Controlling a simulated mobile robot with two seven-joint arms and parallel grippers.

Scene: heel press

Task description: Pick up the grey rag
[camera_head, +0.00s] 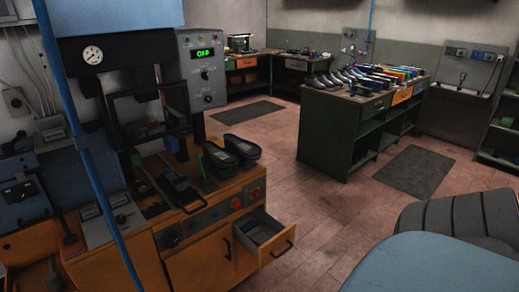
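I cannot make out a grey rag for certain in this view. A drawer (277,241) of the orange cabinet stands open. It holds something grey-blue (258,229), too small to tell what. Neither of my grippers is in view.
The press has a gauge (93,55) and a control panel (206,72) reading "OFF". A blue pole (80,135) crosses the left side. A green workbench (335,135) with shoes and tools stands farther back. A grey ribbed chair (450,217) is at right. Tiled floor (310,205) lies between.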

